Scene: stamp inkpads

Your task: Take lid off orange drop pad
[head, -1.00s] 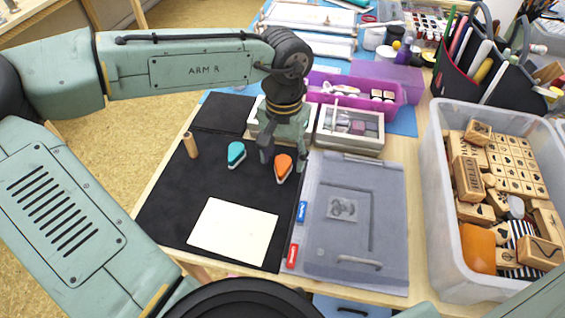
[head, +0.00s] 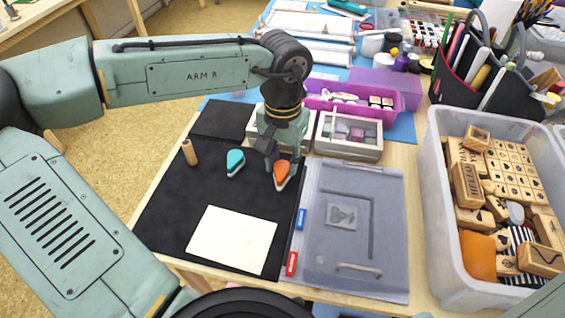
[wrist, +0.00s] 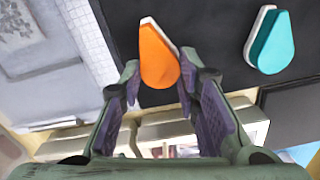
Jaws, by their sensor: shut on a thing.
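The orange drop pad (head: 282,177) lies on the black mat (head: 170,222), right of the teal drop pad (head: 235,161). Its orange top shows with a little of a pale base at the edge. My gripper (head: 284,166) is low over its far end, pointing down, shut on the orange lid. In the wrist view the orange lid (wrist: 157,56) sits between my fingertips (wrist: 158,80), and a white edge shows at its narrow end. I cannot tell whether lid and base are apart. The teal pad (wrist: 271,42) is clear of my fingers.
A grey folder (head: 350,240) lies to the right. Lidded boxes (head: 348,135) stand close behind my gripper. A clear bin of wooden stamps (head: 440,210) stands far right.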

